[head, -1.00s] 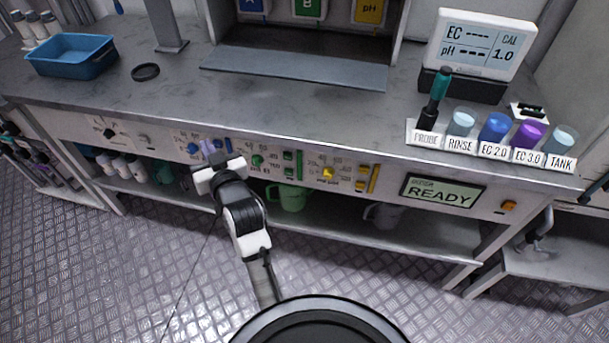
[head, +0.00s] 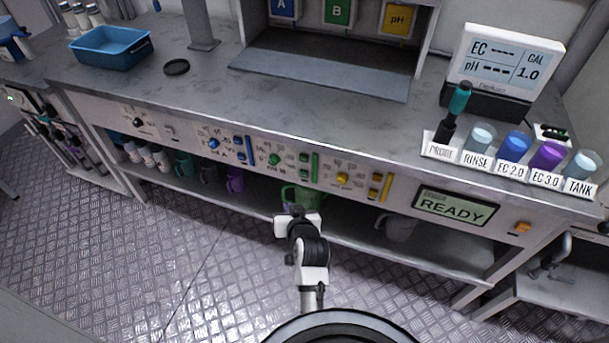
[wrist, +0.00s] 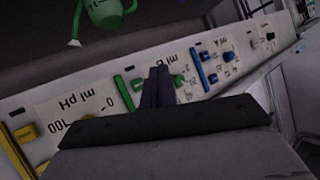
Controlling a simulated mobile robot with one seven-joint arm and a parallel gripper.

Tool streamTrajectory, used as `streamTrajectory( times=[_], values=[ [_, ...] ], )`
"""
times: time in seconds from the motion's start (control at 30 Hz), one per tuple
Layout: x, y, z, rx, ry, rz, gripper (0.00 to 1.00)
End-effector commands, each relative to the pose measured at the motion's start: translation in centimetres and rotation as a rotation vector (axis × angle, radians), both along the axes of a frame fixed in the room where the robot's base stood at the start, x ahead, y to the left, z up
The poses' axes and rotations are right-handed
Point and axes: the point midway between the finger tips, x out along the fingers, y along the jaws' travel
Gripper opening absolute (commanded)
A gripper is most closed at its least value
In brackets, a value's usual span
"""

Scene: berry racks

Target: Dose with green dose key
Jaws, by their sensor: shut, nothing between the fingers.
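The green dose controls sit on the bench's front panel, between the blue and yellow sets. They are a round green knob (head: 274,160), a small green key (head: 303,157) and a long upright green bar (head: 315,167). In the wrist view, which is upside down, the green bar (wrist: 124,93) and small green key (wrist: 137,84) show just left of my fingers, with the knob (wrist: 177,79) to the right. My gripper (head: 297,210) is shut and empty, below the green controls in the head view. Its fingers (wrist: 157,86) partly hide the green label. I cannot tell any contact.
Blue controls (head: 240,146) lie left, yellow controls (head: 374,186) right. A display (head: 455,207) reads READY. A green mug (head: 302,195) stands on the shelf behind my gripper. Probe and several labelled cups (head: 514,146) stand on the bench at right. The floor in front is clear.

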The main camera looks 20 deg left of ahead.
Motion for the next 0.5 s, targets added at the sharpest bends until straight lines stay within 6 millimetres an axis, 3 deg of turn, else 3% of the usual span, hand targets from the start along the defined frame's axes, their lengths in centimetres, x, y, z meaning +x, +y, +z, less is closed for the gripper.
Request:
streamTrajectory(
  times=[0.23,0.5],
  values=[
    [1.2,0.0,0.0,0.000,-0.003,-0.001,0.00],
    [5.0,-0.2,-0.1,0.000,-0.004,-0.002,0.00]
  ],
)
